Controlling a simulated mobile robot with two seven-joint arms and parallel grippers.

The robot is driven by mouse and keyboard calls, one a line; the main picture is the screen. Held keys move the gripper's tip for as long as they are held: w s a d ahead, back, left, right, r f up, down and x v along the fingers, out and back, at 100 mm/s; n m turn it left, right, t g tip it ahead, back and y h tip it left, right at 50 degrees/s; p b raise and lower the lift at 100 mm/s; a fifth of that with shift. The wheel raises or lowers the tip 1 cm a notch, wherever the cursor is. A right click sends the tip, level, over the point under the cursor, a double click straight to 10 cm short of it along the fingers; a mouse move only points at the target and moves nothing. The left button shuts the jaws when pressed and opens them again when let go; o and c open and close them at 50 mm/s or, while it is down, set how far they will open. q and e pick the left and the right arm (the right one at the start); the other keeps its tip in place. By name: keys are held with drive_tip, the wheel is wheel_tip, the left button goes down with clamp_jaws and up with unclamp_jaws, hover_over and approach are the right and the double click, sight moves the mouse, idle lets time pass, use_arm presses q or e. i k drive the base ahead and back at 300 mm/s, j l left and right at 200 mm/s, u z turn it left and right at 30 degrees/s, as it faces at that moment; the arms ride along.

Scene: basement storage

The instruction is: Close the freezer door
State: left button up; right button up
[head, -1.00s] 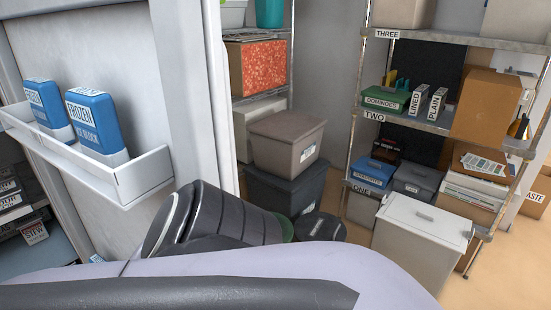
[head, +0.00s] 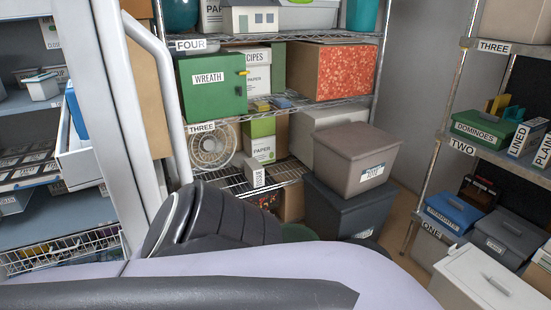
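The freezer door (head: 112,90) stands open at the left of the head view and shows nearly edge-on. Its long white handle (head: 163,80) is on the right side. The door's inner bin (head: 78,160) and part of a blue ice block (head: 76,112) show at its left. Left of the door, shelves with boxes and a wire basket (head: 70,248) are visible. Part of my arm, pale lilac and black, crosses the bottom of the view and hides the door's lower right area. Neither gripper's fingers can be seen, so any contact with the door is hidden.
A second rack and a white bin (head: 490,280) stand at the right.

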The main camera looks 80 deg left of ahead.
sight(92, 36)
drive_tip(key=i+u, duration=0.35)
drive_tip(key=i+l+u, duration=0.15)
drive_tip(key=i+u, duration=0.35)
drive_tip(key=u, duration=2.5)
